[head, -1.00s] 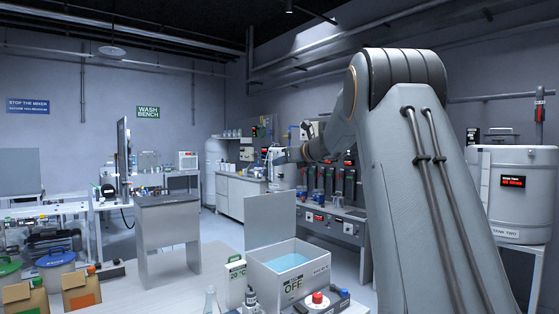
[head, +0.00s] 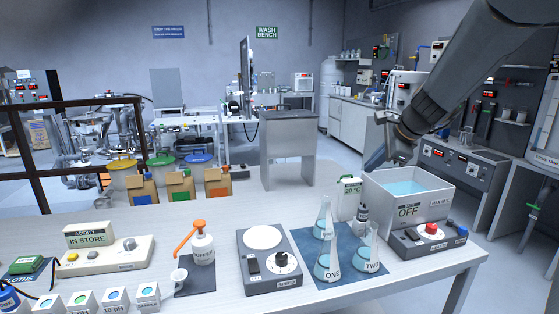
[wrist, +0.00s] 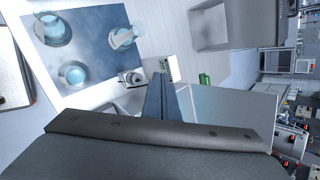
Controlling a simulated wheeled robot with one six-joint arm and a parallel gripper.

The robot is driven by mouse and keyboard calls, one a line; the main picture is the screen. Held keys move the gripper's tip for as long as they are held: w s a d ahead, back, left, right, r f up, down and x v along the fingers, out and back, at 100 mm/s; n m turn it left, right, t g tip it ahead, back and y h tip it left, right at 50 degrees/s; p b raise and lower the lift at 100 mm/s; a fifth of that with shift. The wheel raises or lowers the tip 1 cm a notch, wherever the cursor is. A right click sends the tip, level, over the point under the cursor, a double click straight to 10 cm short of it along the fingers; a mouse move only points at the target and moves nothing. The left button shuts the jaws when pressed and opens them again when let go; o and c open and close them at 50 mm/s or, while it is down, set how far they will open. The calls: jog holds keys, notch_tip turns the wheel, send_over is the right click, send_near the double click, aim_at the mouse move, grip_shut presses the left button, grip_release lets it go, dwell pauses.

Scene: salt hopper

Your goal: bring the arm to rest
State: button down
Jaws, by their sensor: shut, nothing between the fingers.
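My gripper (head: 374,163) hangs at the end of my arm, which reaches in from the upper right of the head view. It points down, in front of or above the back left corner of the water bath (head: 432,214); I cannot tell the exact gap. In the wrist view my gripper (wrist: 158,84) shows its fingers together as one dark strip with nothing held. The bath holds blue water (head: 405,188) and its front reads OFF.
The bench top (head: 330,296) carries three flasks on a blue mat (head: 305,232), a stirrer (head: 262,275), a pump bottle (head: 203,249) and a red-button box (head: 440,240).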

jog(key=s+a+f+n+g+h, duration=0.1)
jog(key=s+a+f+n+g, duration=0.1)
jog(key=s+f+n, duration=0.4)
jog(key=s+a+f+n+g+h, duration=0.1)
jog(key=s+f+n, duration=0.5)
jog(key=s, duration=0.8)
jog(key=s+a+f+n+g+h, duration=0.1)
jog(key=s+a+f+n, duration=0.3)
jog(key=s, duration=0.7)
notch_tip(320, 180, down, 2)
jog(key=n+g, duration=0.1)
jog(key=n, duration=0.2)
jog(key=shift+a+g, duration=0.15)
jog(key=shift+g, duration=0.25)
